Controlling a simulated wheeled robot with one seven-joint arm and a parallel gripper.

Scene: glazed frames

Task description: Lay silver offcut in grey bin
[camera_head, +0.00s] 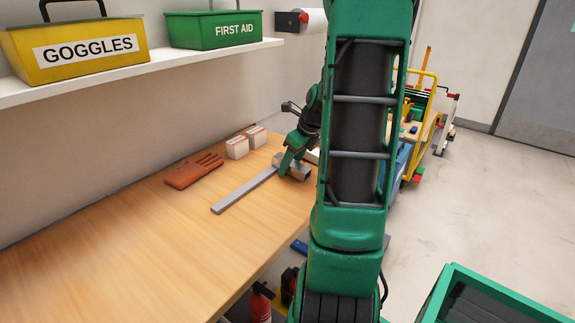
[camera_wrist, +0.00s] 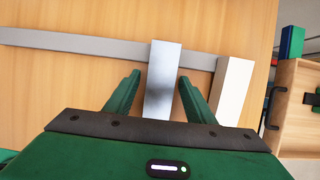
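The silver offcut (camera_wrist: 162,65) is a short, smooth block in the wrist view. It lies across or against a long grey bar (camera_wrist: 80,43) on the wooden bench. My gripper (camera_wrist: 159,77) is open, with one green finger on each side of the offcut. A gap shows at the left finger; the right finger is very close to the offcut, and contact is unclear. In the head view my gripper (camera_head: 291,170) is low over the bench at the far end of the grey bar (camera_head: 245,190). I cannot make out a grey bin in either view.
A cream block (camera_wrist: 233,88) lies right of the offcut. A brown leather pouch (camera_head: 194,170) and two small boxes (camera_head: 237,148) lie near the wall. A shelf (camera_head: 130,70) runs above. A cart (camera_head: 424,110) stands beyond the bench. The near bench is clear.

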